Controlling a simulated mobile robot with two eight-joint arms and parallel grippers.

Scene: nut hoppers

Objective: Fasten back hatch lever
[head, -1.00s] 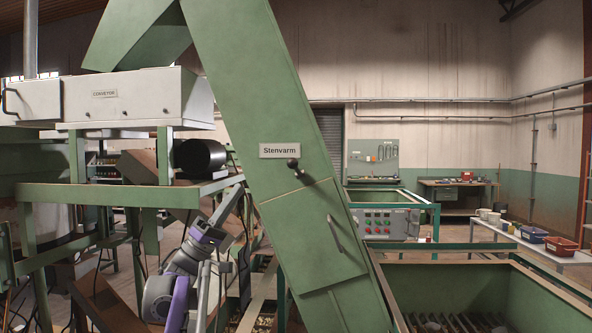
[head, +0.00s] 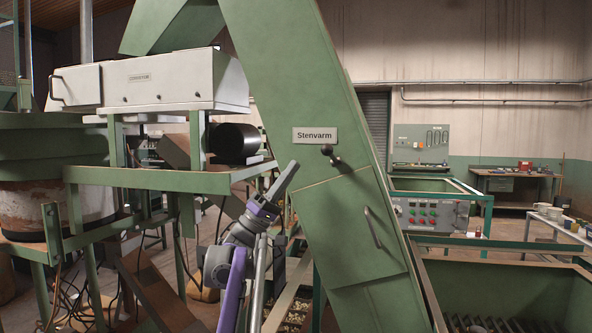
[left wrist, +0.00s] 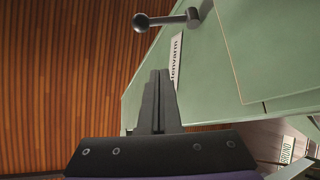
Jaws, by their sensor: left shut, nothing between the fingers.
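The hatch lever (head: 332,156) is a small dark handle with a ball end on the sloping green Stenvarm housing, just above the hatch's top edge. In the left wrist view the lever (left wrist: 168,19) shows near the top, beyond my fingertips. The hatch (head: 350,235) is a green panel with a grey bar handle and looks flush with the housing. My left gripper (head: 290,168) is shut and empty, its fingers pointing up, left of the lever and apart from it. It also shows in the left wrist view (left wrist: 160,76). My right gripper is not in view.
A white conveyor box (head: 165,84) and a green frame (head: 150,180) stand to the left of my arm. A green hopper (head: 500,290) fills the lower right. A control panel (head: 430,215) with buttons stands behind it.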

